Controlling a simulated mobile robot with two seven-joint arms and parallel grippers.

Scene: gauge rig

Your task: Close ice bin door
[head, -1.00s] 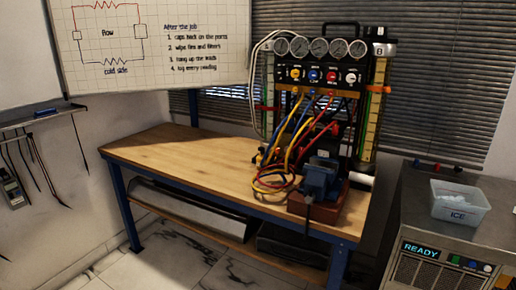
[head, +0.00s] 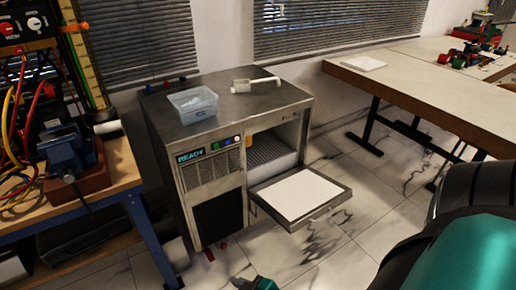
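The ice bin door (head: 302,192) is open on the front right of the ice machine (head: 218,185). It is folded down and lies about flat, with its white inner panel facing up and a bar handle at its outer edge. Behind it the bin opening (head: 270,150) shows a ribbed grey inside with something yellow at its left. Nothing lies on the door. No gripper fingers show, and nothing of mine touches the door. A large teal and black arm part of mine fills the lower right corner, and a small teal and dark part shows at the bottom edge.
On the machine's top stand a clear ICE tub (head: 192,104) and a white scoop-like item (head: 255,83). The display reads READY. A wooden bench (head: 118,170) with a blue vise is at left; another table (head: 430,82) is at right. Marbled floor in front of the door is clear.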

